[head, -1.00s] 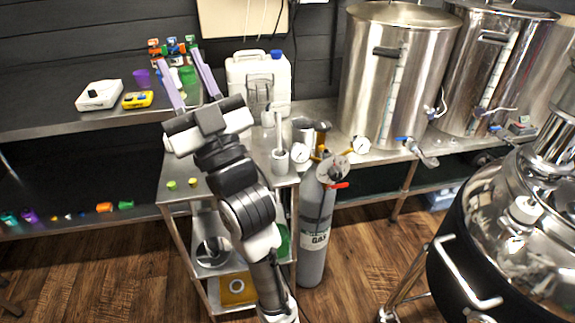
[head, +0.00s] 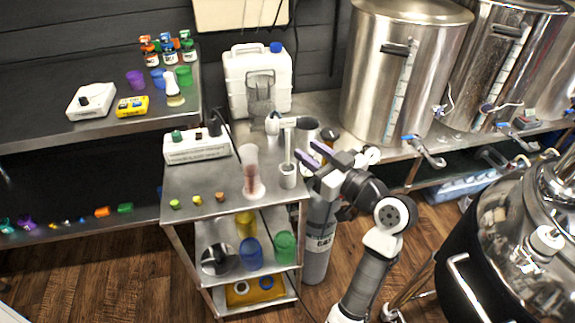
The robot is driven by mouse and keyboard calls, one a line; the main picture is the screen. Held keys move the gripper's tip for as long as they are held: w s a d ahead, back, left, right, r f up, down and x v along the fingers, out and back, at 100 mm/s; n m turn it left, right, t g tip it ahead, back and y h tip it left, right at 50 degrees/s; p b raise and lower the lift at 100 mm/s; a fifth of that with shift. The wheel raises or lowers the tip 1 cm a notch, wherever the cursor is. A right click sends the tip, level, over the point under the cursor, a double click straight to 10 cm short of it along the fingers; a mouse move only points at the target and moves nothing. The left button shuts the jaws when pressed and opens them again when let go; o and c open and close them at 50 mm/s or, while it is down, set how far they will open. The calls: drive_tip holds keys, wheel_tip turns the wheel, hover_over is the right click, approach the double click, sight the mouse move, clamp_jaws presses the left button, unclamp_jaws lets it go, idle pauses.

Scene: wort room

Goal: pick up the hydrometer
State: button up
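I cannot make out the hydrometer for certain. A slim pale upright piece (head: 288,150) stands in a small grey cup (head: 288,178) on the steel cart (head: 215,207); it may be the hydrometer. A clear tall jar (head: 250,175) with reddish contents stands left of the cup; whether anything is inside it is too small to tell. My gripper (head: 304,149) has two purple fingers, apart and empty as far as I can see. It is just right of the upright piece, pointing left toward it; whether it touches is unclear.
A white box with buttons (head: 197,146) and small coloured pieces (head: 197,200) are on the cart. A white jug (head: 257,80) stands behind. Steel kettles (head: 395,75) stand at right, a gas cylinder (head: 318,240) beside the cart. The left shelf (head: 70,130) holds bottles and cups.

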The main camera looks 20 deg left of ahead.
sight(289, 140)
drive_tip(key=p+x, duration=0.2)
drive_tip(key=x, duration=0.5)
drive_tip(key=shift+s+a+f+p, duration=0.1)
drive_tip(key=shift+s+a+p, duration=0.1)
drive_tip(key=shift+p, duration=0.15)
drive_tip(key=shift+w+a+f, duration=0.1)
drive_tip(key=shift+w+a, duration=0.1)
drive_tip(key=shift+a, duration=0.05)
clamp_jaws()
